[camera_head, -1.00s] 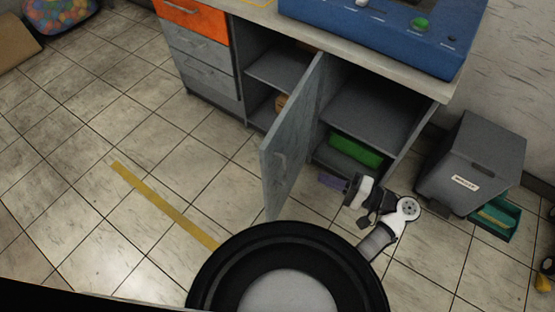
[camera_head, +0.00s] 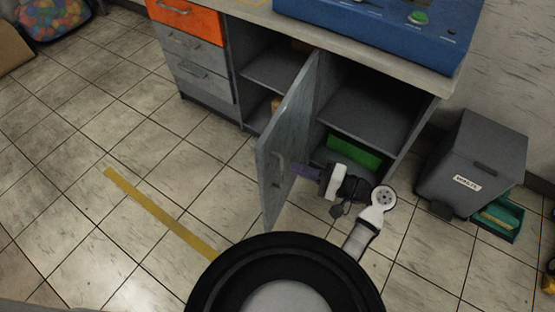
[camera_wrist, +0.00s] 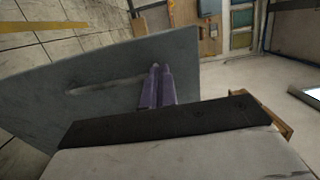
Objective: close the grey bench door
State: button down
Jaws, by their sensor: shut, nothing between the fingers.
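The grey bench door (camera_head: 283,150) stands open, swung out from the bench toward me. My gripper (camera_head: 296,170) is at the door's right side, low down. Its purple fingers (camera_wrist: 160,72) are shut together and empty, with the tips at or very near the door's surface. I cannot tell whether they touch it.
The grey bench (camera_head: 205,72) has an orange drawer (camera_head: 188,17) and open shelves with a green box (camera_head: 356,153). A blue machine (camera_head: 375,35) sits on top. A grey waste bin (camera_head: 470,165) and a teal tray (camera_head: 503,218) stand right. Floor left of the door is clear.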

aim_at(266, 157)
jog(key=p+x, duration=0.1)
jog(key=x, duration=0.5)
jog(key=shift+w+a, duration=0.1)
jog(key=shift+a, duration=0.3)
